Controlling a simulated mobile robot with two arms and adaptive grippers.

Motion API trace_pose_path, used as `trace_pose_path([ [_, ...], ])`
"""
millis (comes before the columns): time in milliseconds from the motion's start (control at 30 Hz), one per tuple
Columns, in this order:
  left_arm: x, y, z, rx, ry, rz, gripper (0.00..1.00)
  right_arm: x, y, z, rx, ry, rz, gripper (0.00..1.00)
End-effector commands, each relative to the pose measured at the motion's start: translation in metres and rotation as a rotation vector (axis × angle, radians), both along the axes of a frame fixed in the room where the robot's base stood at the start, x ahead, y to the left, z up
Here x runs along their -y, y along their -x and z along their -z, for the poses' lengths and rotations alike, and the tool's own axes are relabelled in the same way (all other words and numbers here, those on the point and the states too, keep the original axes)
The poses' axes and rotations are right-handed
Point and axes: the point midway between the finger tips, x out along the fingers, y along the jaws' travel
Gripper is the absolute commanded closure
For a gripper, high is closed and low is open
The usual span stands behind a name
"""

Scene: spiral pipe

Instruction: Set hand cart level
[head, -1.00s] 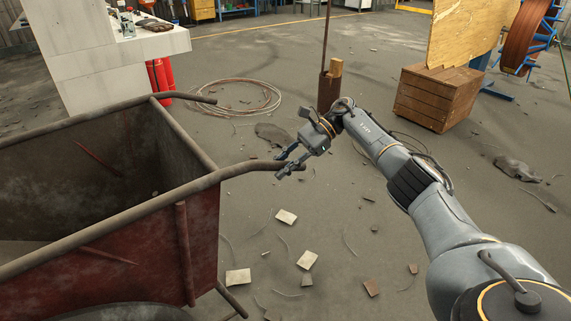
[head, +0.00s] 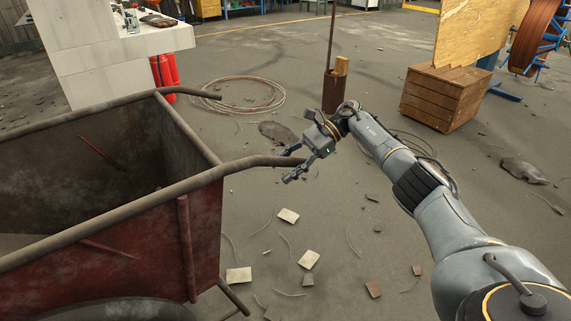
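The rusty red hand cart (head: 150,240) fills the left side of the head view, with an open, dark, worn tub. Its two bar handles point right; the near handle (head: 245,164) ends by my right gripper, and the far handle (head: 205,93) is free. My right gripper (head: 289,165) is open, with one finger on each side of the near handle's end. I cannot tell whether a finger touches it. A support leg (head: 234,297) shows under the tub; its foot is cut off or hard to see. My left gripper is not in view.
A wooden crate (head: 440,97) stands at the right, behind my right arm. A coil of wire (head: 243,97) lies on the floor beyond the handles. Pale tiles (head: 288,215) and scraps litter the floor. A white counter (head: 100,70) and red cylinders (head: 163,72) stand behind the cart.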

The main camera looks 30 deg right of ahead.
Motion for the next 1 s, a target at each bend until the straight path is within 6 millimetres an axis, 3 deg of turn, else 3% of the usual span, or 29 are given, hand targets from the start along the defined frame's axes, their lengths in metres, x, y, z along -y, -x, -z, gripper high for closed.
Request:
trace_pose_path([
  [267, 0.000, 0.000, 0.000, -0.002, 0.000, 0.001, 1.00, 0.000, -0.001, -0.009, 0.007, -0.003, -0.001, 0.52],
  [700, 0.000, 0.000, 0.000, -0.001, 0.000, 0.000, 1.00, 0.000, -0.001, -0.085, 0.008, -0.001, -0.001, 0.52],
  [1000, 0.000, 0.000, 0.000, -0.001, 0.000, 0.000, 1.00, 0.000, -0.001, -0.102, 0.002, -0.002, 0.000, 0.52],
])
